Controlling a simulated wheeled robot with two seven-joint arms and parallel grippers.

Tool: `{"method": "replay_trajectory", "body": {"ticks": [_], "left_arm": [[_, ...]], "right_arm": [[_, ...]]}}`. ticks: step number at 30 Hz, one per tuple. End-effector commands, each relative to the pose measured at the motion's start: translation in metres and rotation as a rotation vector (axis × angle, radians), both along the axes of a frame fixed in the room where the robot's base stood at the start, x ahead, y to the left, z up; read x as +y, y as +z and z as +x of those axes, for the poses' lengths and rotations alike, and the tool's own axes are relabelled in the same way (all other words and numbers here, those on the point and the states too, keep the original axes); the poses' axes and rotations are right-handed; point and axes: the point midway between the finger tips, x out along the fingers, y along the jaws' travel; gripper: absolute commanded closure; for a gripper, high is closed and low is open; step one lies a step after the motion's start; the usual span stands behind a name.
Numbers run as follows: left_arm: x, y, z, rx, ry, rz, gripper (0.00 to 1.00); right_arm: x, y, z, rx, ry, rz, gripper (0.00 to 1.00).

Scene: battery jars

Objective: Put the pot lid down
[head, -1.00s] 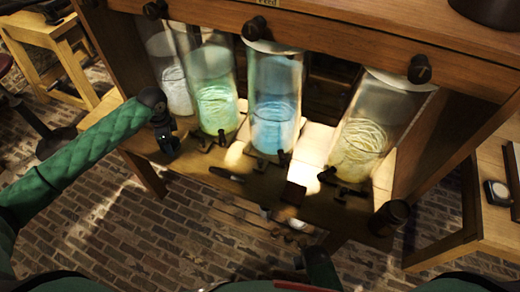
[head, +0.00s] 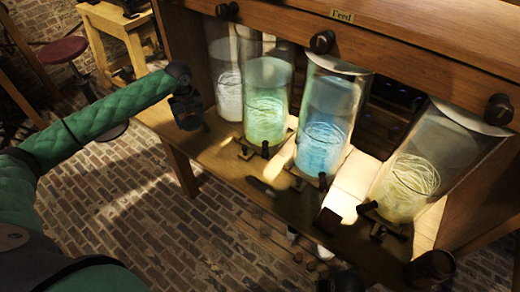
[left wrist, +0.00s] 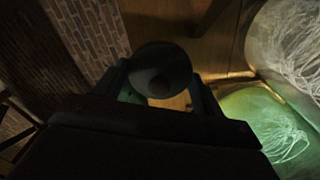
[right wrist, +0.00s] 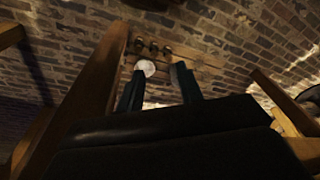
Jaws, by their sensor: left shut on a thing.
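My left gripper (head: 187,112) is over the left end of the wooden bench, left of the jars. In the left wrist view its fingers (left wrist: 160,92) are shut on a dark round piece with a darker centre, which I take to be the pot lid (left wrist: 163,62). In the head view the lid is too dark to pick out, and I cannot tell whether it touches the bench. My right gripper (right wrist: 158,90) shows in the right wrist view with its fingers apart and nothing clearly between them.
Glass jars stand along the bench: white (head: 228,90), green (head: 265,110), blue (head: 322,130) and yellow (head: 412,180). Small dark fittings lie before them. A dark cylinder (head: 430,268) is at the right end. A stool (head: 62,50) stands far left.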

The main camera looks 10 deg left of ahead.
Motion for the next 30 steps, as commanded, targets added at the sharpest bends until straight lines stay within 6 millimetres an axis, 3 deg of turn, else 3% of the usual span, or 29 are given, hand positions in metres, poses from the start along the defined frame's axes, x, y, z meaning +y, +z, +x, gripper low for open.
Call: {"method": "replay_trajectory", "body": {"ticks": [5, 13, 30], "left_arm": [[0.000, -0.007, 0.000, 0.001, 0.001, 0.000, 0.54], [-0.001, -0.048, -0.001, 0.003, 0.002, 0.000, 0.54], [0.000, -0.098, 0.000, -0.001, 0.002, 0.001, 0.54]], "right_arm": [[0.000, -0.003, 0.000, -0.001, 0.000, 0.000, 0.64], [-0.003, -0.053, -0.004, 0.007, 0.000, -0.008, 0.64], [-0.010, -0.109, -0.014, 0.009, -0.001, -0.018, 0.64]]}}
